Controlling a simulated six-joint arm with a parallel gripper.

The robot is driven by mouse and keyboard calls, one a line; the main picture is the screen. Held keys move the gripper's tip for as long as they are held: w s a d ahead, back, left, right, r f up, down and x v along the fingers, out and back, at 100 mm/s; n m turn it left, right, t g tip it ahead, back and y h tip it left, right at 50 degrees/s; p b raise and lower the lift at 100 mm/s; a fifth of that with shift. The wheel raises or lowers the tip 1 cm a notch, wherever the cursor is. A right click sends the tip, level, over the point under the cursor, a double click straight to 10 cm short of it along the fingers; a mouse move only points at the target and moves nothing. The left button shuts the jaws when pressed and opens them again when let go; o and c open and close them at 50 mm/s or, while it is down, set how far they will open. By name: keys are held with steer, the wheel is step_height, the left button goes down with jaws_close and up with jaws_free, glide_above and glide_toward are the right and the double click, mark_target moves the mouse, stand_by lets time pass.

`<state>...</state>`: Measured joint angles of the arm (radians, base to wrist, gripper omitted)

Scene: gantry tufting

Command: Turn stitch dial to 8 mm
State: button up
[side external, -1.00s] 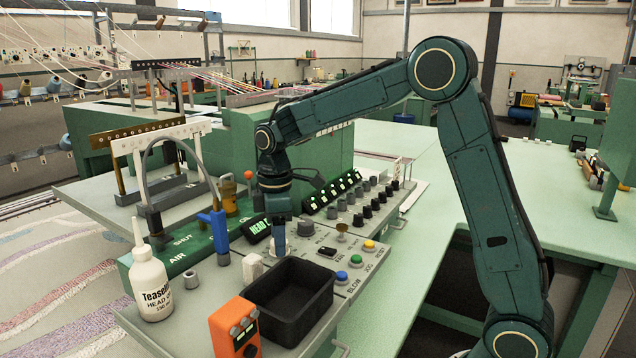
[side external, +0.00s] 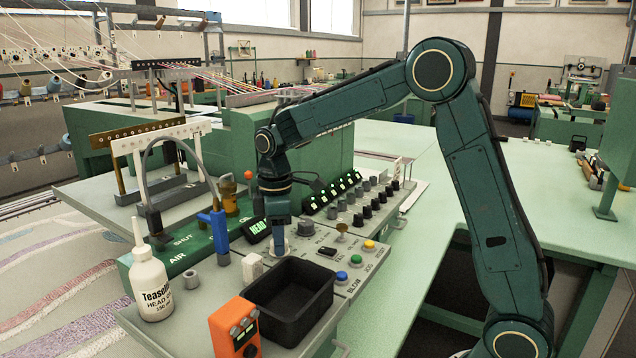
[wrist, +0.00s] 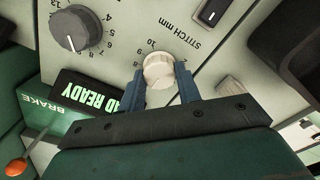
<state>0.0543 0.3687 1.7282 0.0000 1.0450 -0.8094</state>
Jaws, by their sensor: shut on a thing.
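In the wrist view the stitch dial's cream knob (wrist: 158,70) sits on the grey panel below the upside-down label "STITCH mm", with a printed scale around it. My gripper (wrist: 164,86) has its two blue fingers on either side of the knob, shut on it. The fingers and palm hide the near part of the scale, and I cannot tell which number the knob points to. In the side view my gripper (side external: 279,243) points straight down at the panel and mostly hides the knob.
A larger dark dial (wrist: 75,28) stands beside the knob, with the lit "HEAD READY" display (wrist: 88,96) near it. In the side view a black tray (side external: 290,300), an orange box (side external: 234,328), a white bottle (side external: 150,284) and a blue valve handle (side external: 219,228) stand close by.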

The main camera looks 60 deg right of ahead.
steer(key=m, duration=1.2)
steer(key=shift+d+m, duration=0.1)
steer(key=shift+m, duration=0.2)
steer(key=shift+r, duration=0.1)
stand_by(0.4)
steer(key=o, duration=1)
steer(key=shift+c, duration=0.2)
step_height(320, 180, up, 14)
